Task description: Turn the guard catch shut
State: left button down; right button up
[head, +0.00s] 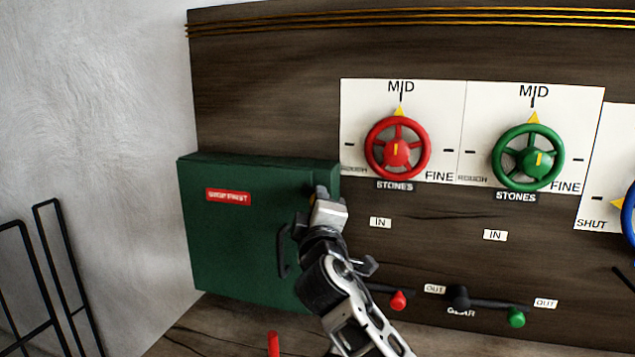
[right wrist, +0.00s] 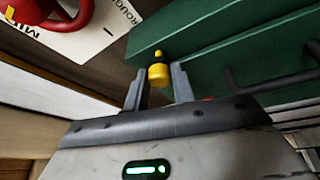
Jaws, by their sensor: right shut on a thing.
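The green guard box (head: 235,240) is mounted on the dark wooden panel, with a red label on its front, and its lid looks closed. My right gripper (head: 322,197) is at the upper right part of the box front. In the right wrist view the guard catch (right wrist: 158,76), a yellow knob with a dark part, sits between the two fingers of my right gripper (right wrist: 158,86). The gripper is shut on it. In the head view the gripper hides most of the catch, so I cannot tell its turn there. My left gripper is not in view.
A black handle (head: 283,250) is on the box front, left of my right arm. A red handwheel (head: 397,148) and a green handwheel (head: 528,157) are on the panel to the right. Levers with a red knob (head: 398,300) and a green knob (head: 516,317) sit below. A black rail (head: 65,265) stands left.

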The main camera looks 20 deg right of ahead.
jog(key=shift+r+n+g+y+p, duration=0.2)
jog(key=shift+n+g, duration=0.25)
jog(key=shift+n, duration=1)
jog(key=shift+f+n+g+y+p, duration=0.1)
jog(key=shift+n+g+y, duration=0.3)
jog(key=shift+n, duration=1.05)
jog(key=o, duration=1)
jog(key=b+v, duration=0.2)
jog(key=v, duration=1.4)
jog(key=shift+r, duration=0.1)
